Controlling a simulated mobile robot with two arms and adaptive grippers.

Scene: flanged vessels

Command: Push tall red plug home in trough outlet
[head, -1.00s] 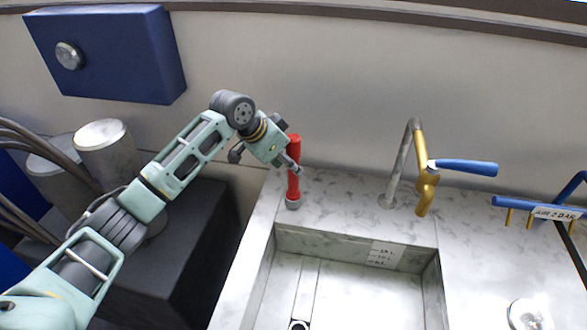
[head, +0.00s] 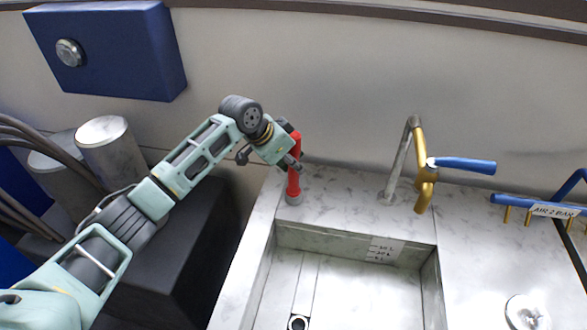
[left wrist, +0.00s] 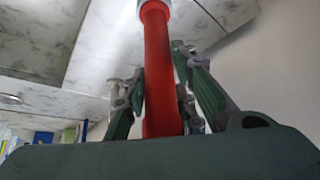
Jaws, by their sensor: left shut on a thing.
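The tall red plug (head: 294,183) stands upright in a grey ring on the counter, at the back left corner beside the trough (head: 350,290). My left gripper (head: 293,160) comes in from the left and is shut on the plug's upper part. In the left wrist view, the red plug (left wrist: 160,75) runs between the fingers (left wrist: 162,95), with its pale grey lower end at the top of the picture. My right gripper is out of view.
A gold tap with a blue lever (head: 460,165) stands behind the trough. A blue-handled air fitting (head: 535,208) and a round metal fitting (head: 527,312) are at the right. A blue wall box (head: 105,50) and grey cylinders (head: 108,145) are at the left. The trough floor looks clear.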

